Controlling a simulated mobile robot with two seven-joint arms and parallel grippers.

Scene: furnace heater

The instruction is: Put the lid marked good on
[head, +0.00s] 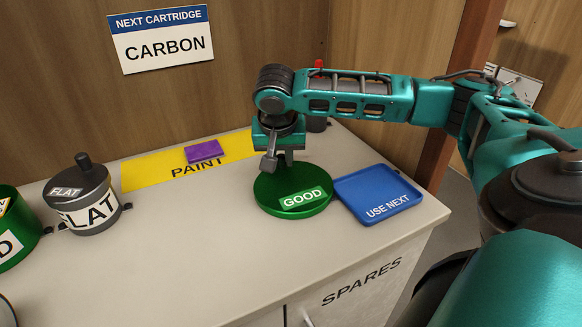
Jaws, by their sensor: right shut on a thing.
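A round green lid (293,197) with a white-on-green GOOD label is at the counter's right part, just left of the blue tray. I cannot tell whether the lid touches the counter. A green container (14,235) is cut off by the left edge, with a label ending in D. My left gripper is not in view.
A grey lidded container marked FLAT (92,208) stands at the left. A purple block (204,151) lies on the yellow PAINT mat (146,173). The blue USE NEXT tray (377,197) is empty. The counter's middle (190,245) is clear. A CARBON sign (160,45) hangs on the wall.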

